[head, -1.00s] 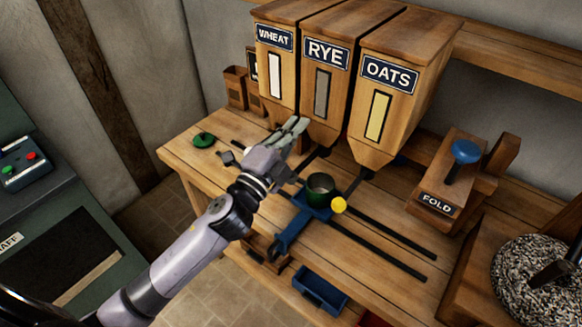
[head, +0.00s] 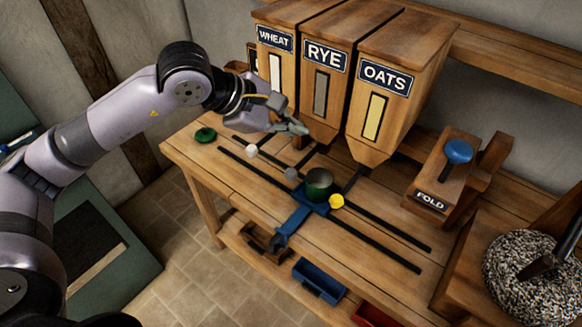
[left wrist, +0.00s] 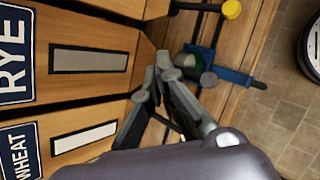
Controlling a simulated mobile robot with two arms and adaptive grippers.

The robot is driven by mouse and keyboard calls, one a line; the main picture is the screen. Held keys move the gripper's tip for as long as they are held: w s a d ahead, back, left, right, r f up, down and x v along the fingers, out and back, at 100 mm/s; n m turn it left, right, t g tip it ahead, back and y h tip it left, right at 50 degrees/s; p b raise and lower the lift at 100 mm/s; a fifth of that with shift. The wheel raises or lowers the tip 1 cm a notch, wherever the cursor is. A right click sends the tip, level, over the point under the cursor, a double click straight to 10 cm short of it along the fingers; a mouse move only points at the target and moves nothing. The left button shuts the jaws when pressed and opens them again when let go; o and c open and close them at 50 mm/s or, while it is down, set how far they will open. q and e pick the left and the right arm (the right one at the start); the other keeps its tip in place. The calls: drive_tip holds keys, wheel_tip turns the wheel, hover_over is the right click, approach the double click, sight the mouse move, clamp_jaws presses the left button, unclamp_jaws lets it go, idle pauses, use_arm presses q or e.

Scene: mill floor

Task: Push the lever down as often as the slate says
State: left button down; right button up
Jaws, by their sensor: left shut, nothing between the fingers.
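My left gripper (head: 292,128) is shut and empty in front of the lower part of the WHEAT hopper (head: 275,75), next to the RYE hopper (head: 322,85). In the left wrist view its fingers (left wrist: 160,72) are together, with the green cup (left wrist: 190,62) beyond them. A dark lever-like bar (head: 355,178) sticks out below the OATS hopper (head: 382,90); the outlets under WHEAT and RYE are partly hidden by my gripper. A dark framed board (head: 253,55), maybe the slate, is mostly hidden behind WHEAT; no writing on it is readable. My right gripper is out of view.
The green cup sits on a blue carriage (head: 292,222) between two dark rails (head: 385,252).

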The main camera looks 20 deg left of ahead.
use_arm(q)
drive_tip(key=shift+f, duration=0.1)
drive_tip(key=b, duration=0.4)
hover_over(292, 174)
wheel_tip(292, 174, down, 8)
drive_tip(key=shift+r, duration=0.1)
drive_tip(key=shift+w+f+b, duration=0.1)
drive_tip(key=shift+f+b, duration=0.4)
drive_tip(key=shift+b, duration=0.15)
drive_tip(key=shift+r, duration=0.1)
idle(0.8)
drive_tip(key=shift+f+b, duration=0.5)
drive_tip(key=shift+b, duration=0.25)
drive_tip(key=shift+r, duration=0.1)
